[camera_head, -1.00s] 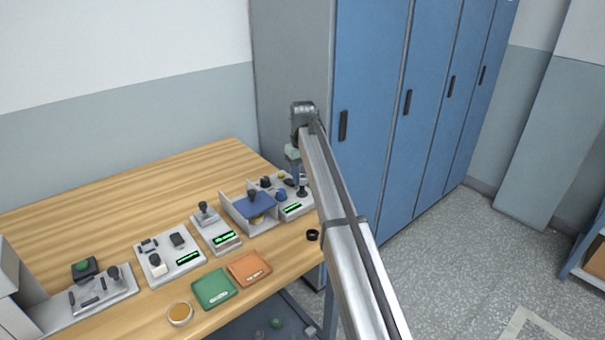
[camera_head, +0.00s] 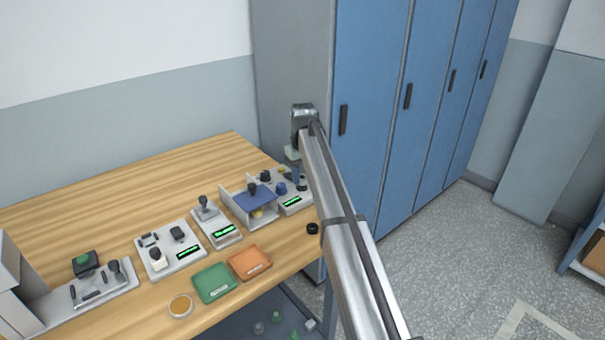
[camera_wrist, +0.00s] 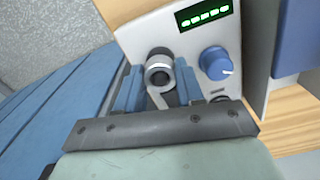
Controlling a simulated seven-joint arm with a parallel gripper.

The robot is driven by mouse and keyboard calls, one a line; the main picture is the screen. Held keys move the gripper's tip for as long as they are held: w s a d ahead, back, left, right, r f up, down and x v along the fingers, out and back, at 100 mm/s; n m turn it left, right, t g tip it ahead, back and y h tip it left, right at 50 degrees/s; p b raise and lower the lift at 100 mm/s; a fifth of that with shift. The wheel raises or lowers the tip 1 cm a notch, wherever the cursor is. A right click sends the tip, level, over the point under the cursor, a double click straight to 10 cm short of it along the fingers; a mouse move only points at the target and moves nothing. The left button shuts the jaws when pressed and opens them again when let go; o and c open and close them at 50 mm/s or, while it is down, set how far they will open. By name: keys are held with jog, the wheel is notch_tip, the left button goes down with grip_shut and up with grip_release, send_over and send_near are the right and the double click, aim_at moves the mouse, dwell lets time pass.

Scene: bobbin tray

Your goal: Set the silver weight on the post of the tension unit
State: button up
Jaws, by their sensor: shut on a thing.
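The tension unit (camera_head: 293,204) is a pale box with a green display and a blue knob (camera_wrist: 216,63), at the table's far right end. My gripper (camera_wrist: 158,88) is over it, its blue fingers shut on the silver weight (camera_wrist: 159,76), a small ring-shaped metal piece with a dark hole. A dark round part (camera_wrist: 158,56) shows just behind the weight; I cannot tell whether the post passes through the weight. In the head view my gripper (camera_head: 296,176) is small and partly hidden by my arm.
A grey-sided unit with a blue plate (camera_head: 254,199) stands left of the tension unit. A small black ring (camera_head: 312,228) lies near the table's edge. Orange (camera_head: 249,262) and green trays (camera_head: 214,282) lie in front. Blue lockers (camera_head: 365,120) stand close behind.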

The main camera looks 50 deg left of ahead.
jog(key=shift+f, duration=0.75)
dwell(0.3)
jog(key=o, duration=1.2)
notch_tip(320, 180, up, 14)
jog(key=shift+f, duration=0.1)
